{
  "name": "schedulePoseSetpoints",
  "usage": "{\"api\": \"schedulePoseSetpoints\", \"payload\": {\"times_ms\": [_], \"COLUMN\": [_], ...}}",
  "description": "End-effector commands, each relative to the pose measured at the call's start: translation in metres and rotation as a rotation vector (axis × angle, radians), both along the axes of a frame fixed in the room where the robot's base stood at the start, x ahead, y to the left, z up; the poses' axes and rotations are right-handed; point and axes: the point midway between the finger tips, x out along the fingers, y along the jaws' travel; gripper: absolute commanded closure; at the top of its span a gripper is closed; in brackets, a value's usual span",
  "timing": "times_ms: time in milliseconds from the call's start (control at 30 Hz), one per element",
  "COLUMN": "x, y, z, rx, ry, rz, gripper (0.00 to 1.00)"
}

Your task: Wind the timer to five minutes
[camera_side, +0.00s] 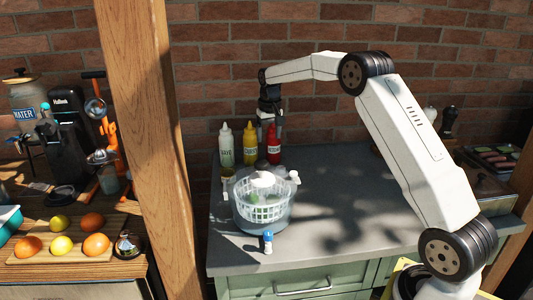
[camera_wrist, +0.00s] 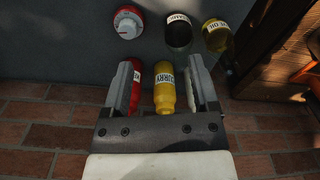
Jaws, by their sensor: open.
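The timer (camera_wrist: 128,21) shows at the top left of the wrist view as a round red body with a white dial face. I cannot read its setting. I cannot make it out in the side view. My gripper (camera_wrist: 162,75) is open and empty; its two fingers are spread and apart from the timer. In the side view my gripper (camera_side: 271,126) hangs pointing down above the red bottle (camera_side: 273,147) by the brick wall.
A yellow bottle (camera_side: 249,143) and a white bottle (camera_side: 226,146) stand beside the red one. A salad spinner (camera_side: 262,215) stands in front of them. A small blue-capped bottle (camera_side: 268,243) is near the front edge. The grey worktop (camera_side: 360,220) is clear on the right.

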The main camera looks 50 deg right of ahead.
Motion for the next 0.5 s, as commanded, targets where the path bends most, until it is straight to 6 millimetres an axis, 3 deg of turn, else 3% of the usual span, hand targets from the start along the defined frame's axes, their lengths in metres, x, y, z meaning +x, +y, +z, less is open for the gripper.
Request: {"api": "schedulePoseSetpoints", "payload": {"times_ms": [200, 500], "x": [0.009, 0.010], "y": [-0.043, -0.072], "z": [-0.014, -0.023], "rx": [0.012, 0.020], "ry": [0.024, 0.039], "rz": [-0.073, -0.125], "gripper": [0.24, 0.24]}}
